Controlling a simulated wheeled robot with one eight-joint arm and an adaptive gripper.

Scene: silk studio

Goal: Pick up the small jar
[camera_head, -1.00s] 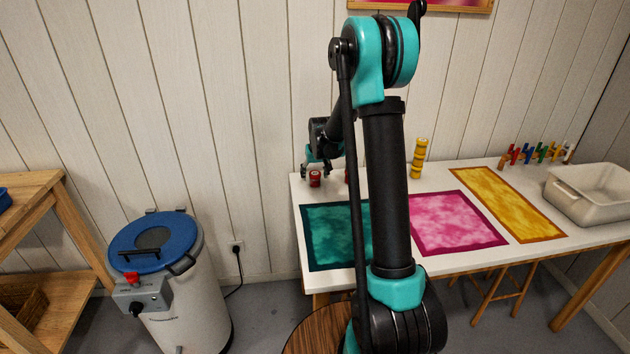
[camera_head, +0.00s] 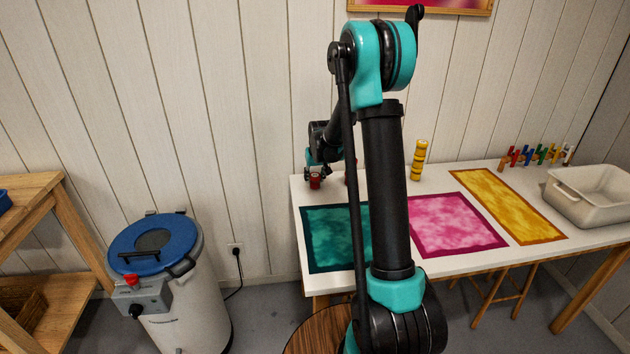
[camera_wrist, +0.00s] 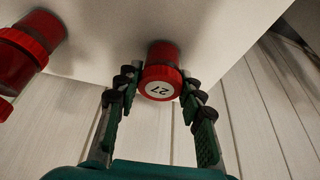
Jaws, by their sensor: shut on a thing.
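The small red jar (camera_head: 315,181) stands at the back left corner of the white table (camera_head: 440,187). In the wrist view the jar (camera_wrist: 161,74) shows a red lid with a round white label reading 27. My gripper (camera_head: 316,172) is at the jar, with its fingers around the lid. In the wrist view my gripper (camera_wrist: 160,88) has one finger on each side of the jar, shut on it. The jar appears to rest on the table surface; I see no clear gap below it.
Coloured silks (camera_head: 455,224) lie flat on the table. A pale tub (camera_head: 590,196) sits at the right end.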

